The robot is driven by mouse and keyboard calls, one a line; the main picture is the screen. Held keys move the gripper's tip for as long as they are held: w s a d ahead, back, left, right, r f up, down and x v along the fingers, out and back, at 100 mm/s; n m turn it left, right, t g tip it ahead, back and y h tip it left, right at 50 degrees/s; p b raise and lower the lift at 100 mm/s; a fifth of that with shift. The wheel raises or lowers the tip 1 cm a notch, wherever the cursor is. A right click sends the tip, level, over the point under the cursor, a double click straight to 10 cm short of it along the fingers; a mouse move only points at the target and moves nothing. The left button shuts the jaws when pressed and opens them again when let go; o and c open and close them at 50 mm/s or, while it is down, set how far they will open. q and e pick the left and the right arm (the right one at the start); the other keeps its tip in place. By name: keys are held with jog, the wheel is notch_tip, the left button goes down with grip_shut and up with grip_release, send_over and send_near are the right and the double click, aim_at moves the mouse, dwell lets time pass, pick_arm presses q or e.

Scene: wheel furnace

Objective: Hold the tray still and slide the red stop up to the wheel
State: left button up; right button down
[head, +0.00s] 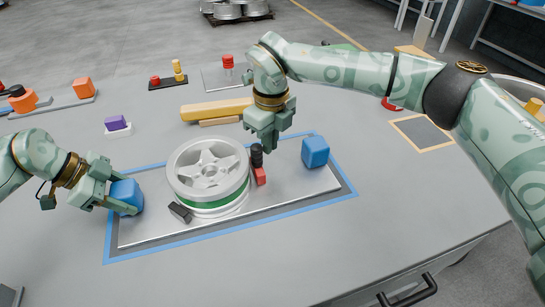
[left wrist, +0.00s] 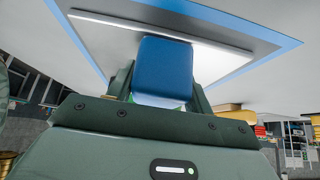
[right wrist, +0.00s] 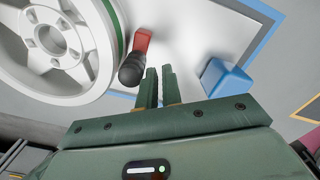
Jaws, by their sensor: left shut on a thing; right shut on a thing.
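The tray (head: 290,201) is a flat pale plate with a blue block handle at each end, lying inside a blue-taped outline. My left gripper (head: 118,201) is shut on the left blue handle (head: 127,193), which also shows in the left wrist view (left wrist: 164,68). A silver wheel (head: 207,168) with a green band sits on the tray. The red stop (head: 261,176) with its black knob (head: 256,154) is at the wheel's right side; any gap is hard to judge. My right gripper (head: 262,146) is shut at this knob; the right wrist view shows the knob beside the fingertips (right wrist: 159,72).
The right blue handle (head: 315,151) stands free, right of my right gripper. A black stop (head: 180,212) lies at the wheel's front left. Yellow bars (head: 215,110) lie behind the tray. A purple-topped block (head: 117,125) is at the left.

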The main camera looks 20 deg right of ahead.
jog(key=shift+s+d+f, duration=0.25)
jog(key=shift+d+f, duration=0.3)
jog(key=shift+f, duration=0.1)
jog(key=shift+w+r+g, duration=0.15)
jog(key=shift+r+g, duration=0.15)
jog(key=shift+r, duration=0.35)
notch_tip(320, 180, up, 6)
jog(key=shift+f, duration=0.15)
